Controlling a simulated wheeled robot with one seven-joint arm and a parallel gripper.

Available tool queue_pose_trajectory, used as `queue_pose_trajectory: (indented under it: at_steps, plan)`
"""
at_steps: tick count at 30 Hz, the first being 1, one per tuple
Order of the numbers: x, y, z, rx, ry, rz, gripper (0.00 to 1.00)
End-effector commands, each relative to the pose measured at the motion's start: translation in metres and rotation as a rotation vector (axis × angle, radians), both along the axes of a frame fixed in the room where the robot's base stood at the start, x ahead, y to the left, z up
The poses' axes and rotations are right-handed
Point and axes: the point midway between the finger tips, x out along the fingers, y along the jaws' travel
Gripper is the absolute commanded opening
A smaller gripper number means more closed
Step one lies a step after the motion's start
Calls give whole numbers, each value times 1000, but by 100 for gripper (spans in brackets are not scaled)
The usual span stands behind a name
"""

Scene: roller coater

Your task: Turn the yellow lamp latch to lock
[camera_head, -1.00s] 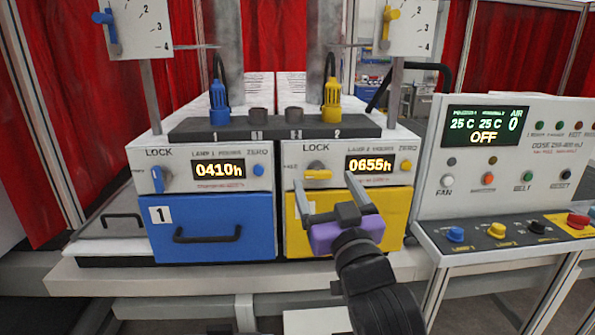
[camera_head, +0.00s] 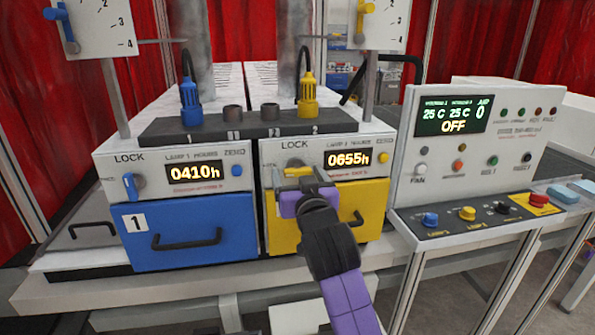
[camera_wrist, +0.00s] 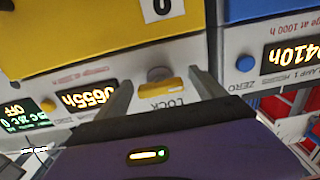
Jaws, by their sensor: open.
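The yellow lamp latch (camera_wrist: 160,89) is a small bar on a round grey knob, under the word LOCK on the yellow lamp unit. It lies horizontal. My gripper (camera_wrist: 160,80) is open, with one finger on each side of the latch and gaps between them in the wrist view, which is upside down. In the head view my gripper (camera_head: 297,173) is in front of the latch and hides part of it. I cannot tell whether the fingertips reach the latch's depth.
The blue lamp unit (camera_head: 190,232) on the left has a vertical blue latch (camera_head: 130,186). The yellow drawer (camera_head: 360,196) with its black handle is below my gripper. A control panel (camera_head: 470,150) with buttons stands on the right. Yellow and blue plugs rise above the units.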

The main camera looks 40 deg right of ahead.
Motion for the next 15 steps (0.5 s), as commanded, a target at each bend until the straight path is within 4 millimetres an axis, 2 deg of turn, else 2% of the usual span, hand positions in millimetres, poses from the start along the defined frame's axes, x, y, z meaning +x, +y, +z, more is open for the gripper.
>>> queue_pose_trajectory:
  at_steps: [10, 15]
  plan:
    - [4, -3, -1, 1, 1, 0, 80]
    - [4, -3, -1, 1, 1, 0, 47]
